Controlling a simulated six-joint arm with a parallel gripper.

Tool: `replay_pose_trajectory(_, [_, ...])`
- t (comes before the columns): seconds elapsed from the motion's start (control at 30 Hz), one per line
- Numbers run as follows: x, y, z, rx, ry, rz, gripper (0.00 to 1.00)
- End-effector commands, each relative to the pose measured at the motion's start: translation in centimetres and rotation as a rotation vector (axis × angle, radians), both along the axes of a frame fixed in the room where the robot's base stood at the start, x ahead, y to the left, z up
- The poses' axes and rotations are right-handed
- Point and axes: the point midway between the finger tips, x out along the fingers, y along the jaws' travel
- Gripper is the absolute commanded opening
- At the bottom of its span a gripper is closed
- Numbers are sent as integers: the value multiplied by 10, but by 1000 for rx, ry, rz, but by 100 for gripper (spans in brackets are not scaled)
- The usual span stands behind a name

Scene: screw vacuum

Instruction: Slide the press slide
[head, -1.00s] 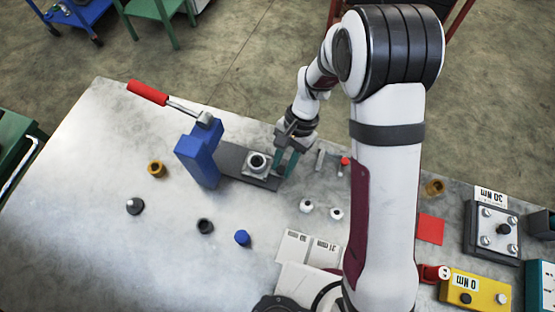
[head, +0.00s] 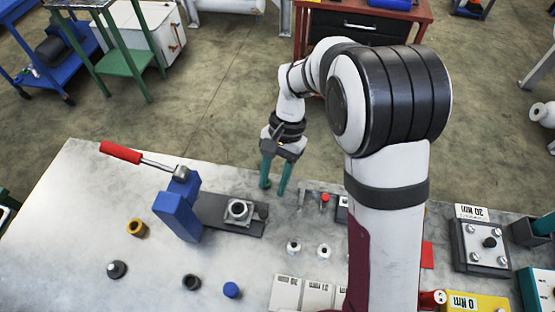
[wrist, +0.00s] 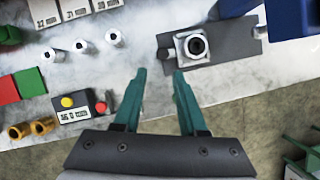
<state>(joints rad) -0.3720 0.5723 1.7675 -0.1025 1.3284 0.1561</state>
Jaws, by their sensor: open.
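The blue press (head: 177,214) stands on the left of the table, with a red-handled lever (head: 121,152) raised to the left. A dark flat rail (head: 215,208) runs right from its foot. The press slide, a grey square block with a round dark-centred socket (head: 238,211), sits on the rail towards its right end, apart from the blue body. My gripper (head: 274,188) has teal fingers that are apart and empty, behind and to the right of the slide. In the wrist view the slide (wrist: 195,47) lies just beyond and right of the open fingertips (wrist: 159,74).
White round parts (head: 294,249) stand front right of the rail, near labelled grey blocks (head: 286,292). A brass ring (head: 137,228), a black knob (head: 117,270) and a blue cap (head: 232,290) stand front left. A small red-topped part (head: 325,200) is right of my gripper.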

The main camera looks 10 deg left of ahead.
Motion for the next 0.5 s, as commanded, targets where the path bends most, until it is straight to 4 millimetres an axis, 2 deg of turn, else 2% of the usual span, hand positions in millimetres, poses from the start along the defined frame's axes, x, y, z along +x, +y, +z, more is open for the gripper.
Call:
replay_pose_trajectory(0.1, [13,-4,30,1,-5,-1,41])
replay_pose_trajectory(0.2, [20,-6,48,0,-2,-1,41])
replay_pose_trajectory(0.33, [24,-8,59,0,-1,0,41])
replay_pose_trajectory(0.5, [24,-8,61,-1,1,0,41])
